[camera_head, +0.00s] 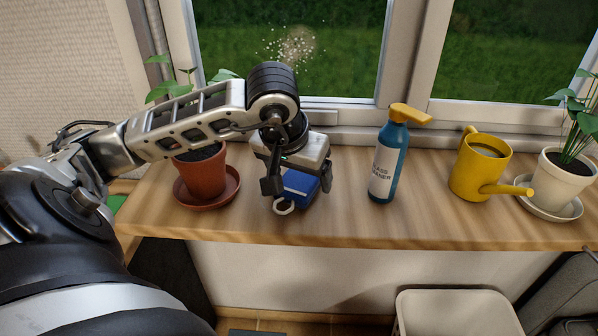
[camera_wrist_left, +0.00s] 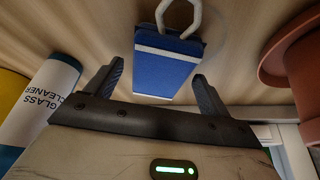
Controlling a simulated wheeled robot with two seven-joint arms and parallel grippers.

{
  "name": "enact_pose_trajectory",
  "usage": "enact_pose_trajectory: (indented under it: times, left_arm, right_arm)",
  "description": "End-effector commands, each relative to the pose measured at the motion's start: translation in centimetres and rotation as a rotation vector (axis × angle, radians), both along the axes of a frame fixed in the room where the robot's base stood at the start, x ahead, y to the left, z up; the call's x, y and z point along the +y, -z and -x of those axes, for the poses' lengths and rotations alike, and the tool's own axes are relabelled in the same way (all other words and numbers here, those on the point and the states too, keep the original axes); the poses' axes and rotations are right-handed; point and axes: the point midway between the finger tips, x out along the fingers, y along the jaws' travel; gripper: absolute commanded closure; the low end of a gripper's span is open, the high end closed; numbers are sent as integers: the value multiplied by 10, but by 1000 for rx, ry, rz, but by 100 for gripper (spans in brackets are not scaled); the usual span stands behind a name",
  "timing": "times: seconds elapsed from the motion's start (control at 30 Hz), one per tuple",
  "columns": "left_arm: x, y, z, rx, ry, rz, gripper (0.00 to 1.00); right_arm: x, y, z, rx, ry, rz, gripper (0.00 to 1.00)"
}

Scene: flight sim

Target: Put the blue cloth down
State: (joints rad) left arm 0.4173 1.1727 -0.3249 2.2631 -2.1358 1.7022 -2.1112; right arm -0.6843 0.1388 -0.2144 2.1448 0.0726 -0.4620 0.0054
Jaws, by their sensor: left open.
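The folded blue cloth (camera_head: 301,187) with a pale loop lies on the wooden sill in the head view, between the terracotta pot and the spray bottle. In the left wrist view the cloth (camera_wrist_left: 165,68) shows white stripes, and its loop points away from the gripper. My left gripper (camera_head: 294,188) is over the cloth and partly hides it in the head view. In the left wrist view its fingers (camera_wrist_left: 158,84) are apart, one on each side of the cloth, with gaps between. My right gripper is not in view.
A terracotta pot (camera_head: 203,174) on a saucer stands left of the cloth. A blue glass cleaner bottle (camera_head: 386,165), a yellow watering can (camera_head: 478,172) and a white potted plant (camera_head: 559,180) stand to the right. Bare sill (camera_head: 345,200) lies between cloth and bottle. The window is behind.

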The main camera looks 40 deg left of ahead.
Motion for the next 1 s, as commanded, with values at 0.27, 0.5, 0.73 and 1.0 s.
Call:
enact_pose_trajectory:
  times: [0.27, 0.5, 0.73, 1.0]
  left_arm:
    - [-6, -53, 19, -10, 1, -3, 19]
    - [-12, -95, 36, -7, 0, -1, 19]
    - [-14, -110, 43, -3, 0, 0, 19]
    - [-14, -111, 44, -1, 0, 0, 19]
  right_arm:
    - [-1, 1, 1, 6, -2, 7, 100]
    - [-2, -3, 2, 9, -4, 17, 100]
    - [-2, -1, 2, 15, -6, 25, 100]
    - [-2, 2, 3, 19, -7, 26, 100]
